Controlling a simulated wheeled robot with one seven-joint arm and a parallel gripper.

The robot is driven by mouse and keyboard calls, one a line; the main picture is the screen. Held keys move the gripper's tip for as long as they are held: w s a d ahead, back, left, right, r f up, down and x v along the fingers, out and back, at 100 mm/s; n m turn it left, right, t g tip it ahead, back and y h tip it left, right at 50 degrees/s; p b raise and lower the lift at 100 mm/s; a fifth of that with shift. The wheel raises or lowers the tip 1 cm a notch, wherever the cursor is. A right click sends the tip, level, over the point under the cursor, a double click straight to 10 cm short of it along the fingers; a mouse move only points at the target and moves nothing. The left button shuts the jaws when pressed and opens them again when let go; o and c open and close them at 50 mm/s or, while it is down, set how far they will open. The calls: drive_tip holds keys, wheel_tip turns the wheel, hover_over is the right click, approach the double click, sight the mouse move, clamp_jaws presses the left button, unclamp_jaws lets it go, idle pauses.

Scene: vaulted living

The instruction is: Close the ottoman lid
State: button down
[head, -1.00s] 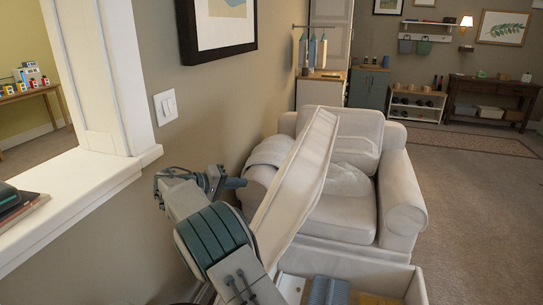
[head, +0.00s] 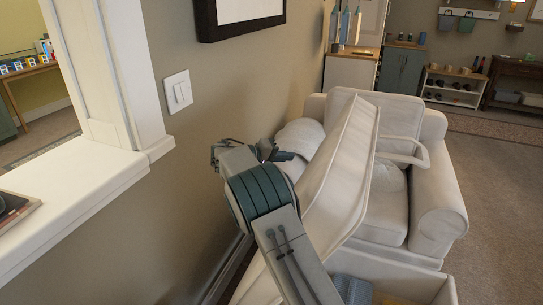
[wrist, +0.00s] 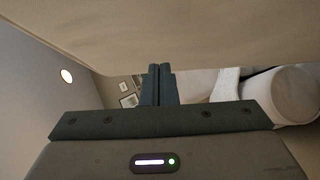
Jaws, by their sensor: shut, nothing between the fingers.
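The ottoman's cream lid (head: 343,172) stands raised and steeply tilted in the head view, in front of the armchair. Part of the open ottoman box (head: 437,292) shows at the bottom right, with a blue-grey item (head: 352,289) inside. My gripper (head: 290,156) is shut and empty on the left of the lid, between it and the wall. I cannot tell whether it touches the lid. In the wrist view my shut fingers (wrist: 158,68) point ahead, below a broad pale surface that looks like the lid (wrist: 200,30). My arm hides the lid's lower left part.
A cream armchair (head: 447,205) stands behind the lid. The wall with a light switch (head: 178,92) runs close on the left, with a white ledge (head: 85,190) nearer. Carpet (head: 490,215) is open on the right.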

drive_tip(key=shift+s+d+f, duration=0.15)
drive_tip(key=shift+d+f, duration=0.2)
drive_tip(key=shift+d, duration=0.4)
drive_tip(key=shift+s+d+f, duration=0.1)
drive_tip(key=shift+d+f, duration=0.2)
drive_tip(key=shift+d, duration=0.5)
drive_tip(key=shift+s+d+f, duration=0.15)
drive_tip(key=shift+d+f, duration=0.2)
drive_tip(key=shift+d, duration=0.4)
drive_tip(key=shift+d, duration=0.15)
